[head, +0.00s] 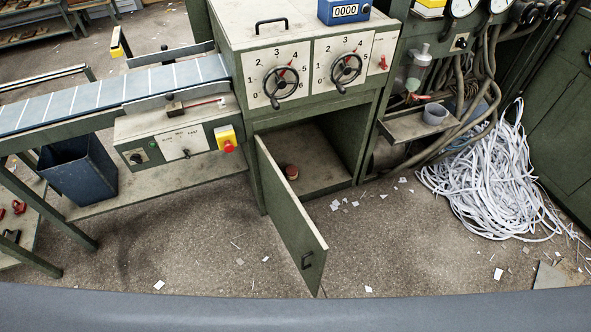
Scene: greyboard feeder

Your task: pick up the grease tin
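A small round tin with a reddish-brown top (291,172), which looks like the grease tin, stands inside the open lower compartment of the green machine cabinet (325,125). It is at the left of the compartment floor, close behind the open door (290,215). The door hangs on the left side of the opening and juts out toward me, partly screening the compartment's left side. The tin's top and part of its side show. Neither of my grippers is in view.
A conveyor (100,95) with a control box (180,140) stands to the left, with a blue bin (78,168) beneath. A small shelf holding a cup (435,114) juts out right of the compartment. A heap of white strips (490,185) lies on the floor at right.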

